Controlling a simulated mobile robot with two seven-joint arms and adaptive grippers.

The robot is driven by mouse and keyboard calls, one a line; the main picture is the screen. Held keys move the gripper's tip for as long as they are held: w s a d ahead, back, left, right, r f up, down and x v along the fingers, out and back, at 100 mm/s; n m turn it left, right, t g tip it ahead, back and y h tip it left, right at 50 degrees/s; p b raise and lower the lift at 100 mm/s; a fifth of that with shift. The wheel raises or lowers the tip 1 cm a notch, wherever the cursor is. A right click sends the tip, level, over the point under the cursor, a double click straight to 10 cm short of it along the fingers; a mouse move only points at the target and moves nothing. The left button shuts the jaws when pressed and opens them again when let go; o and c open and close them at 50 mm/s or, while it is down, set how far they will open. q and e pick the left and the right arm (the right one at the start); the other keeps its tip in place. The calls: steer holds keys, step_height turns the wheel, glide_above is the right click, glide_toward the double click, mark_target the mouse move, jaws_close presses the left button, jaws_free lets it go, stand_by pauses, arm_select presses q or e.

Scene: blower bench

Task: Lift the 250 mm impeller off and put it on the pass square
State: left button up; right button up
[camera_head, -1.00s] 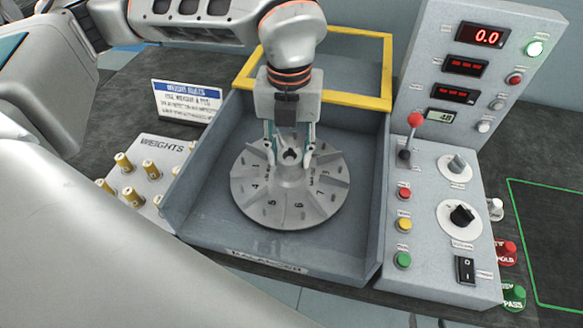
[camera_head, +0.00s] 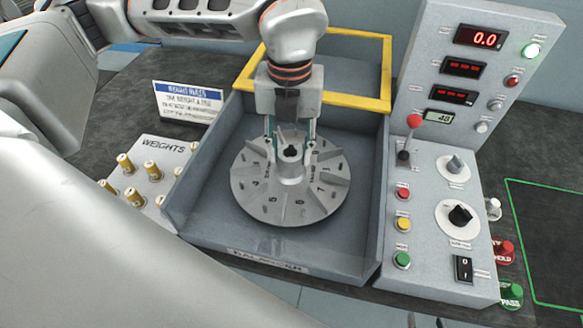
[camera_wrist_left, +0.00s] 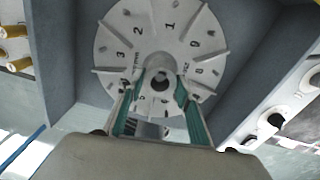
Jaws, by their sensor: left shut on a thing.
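The 250 mm impeller (camera_head: 262,208), a grey finned disc with numbered sectors, is in the open blue-grey bay of the balancer. It also shows in the left wrist view (camera_wrist_left: 168,27). My left gripper (camera_head: 290,148) points down over its centre and is shut on the raised hub, with a finger on each side. In the left wrist view, the teal-lined fingers (camera_wrist_left: 163,92) flank the hub's dark bore. I cannot tell if the disc is clear of its seat. The green-outlined square (camera_head: 555,240) beside the PASS button is empty where it shows, cut off at right. My right gripper is not in view.
The bay walls (camera_head: 205,165) and a yellow frame (camera_head: 358,101) surround the impeller. The control panel (camera_head: 425,185) stands between bay and square. Red (camera_head: 503,250) and green (camera_head: 511,293) buttons stand before the square. A weights rack (camera_head: 165,150) and sign (camera_head: 187,102) are at left.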

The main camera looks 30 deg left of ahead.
arm_select(q)
steer(key=shift+r, duration=0.2)
arm_select(e)
steer(key=shift+w+r, duration=0.25)
arm_select(q)
steer(key=shift+r, duration=0.1)
steer(key=shift+r+p, duration=0.35)
steer(key=shift+r, duration=0.1)
steer(key=shift+r+p, duration=0.5)
steer(key=shift+r, duration=0.35)
steer(key=shift+r+p, duration=0.6)
steer(key=shift+r, duration=0.5)
steer(key=shift+r+p, duration=0.95)
steer(key=shift+r, duration=0.8)
arm_select(e)
step_height(320, 180, up, 6)
steer(key=w, duration=0.1)
steer(key=shift+w+r+t, duration=0.2)
steer(key=shift+w+t, duration=0.1)
steer(key=shift+w, duration=0.1)
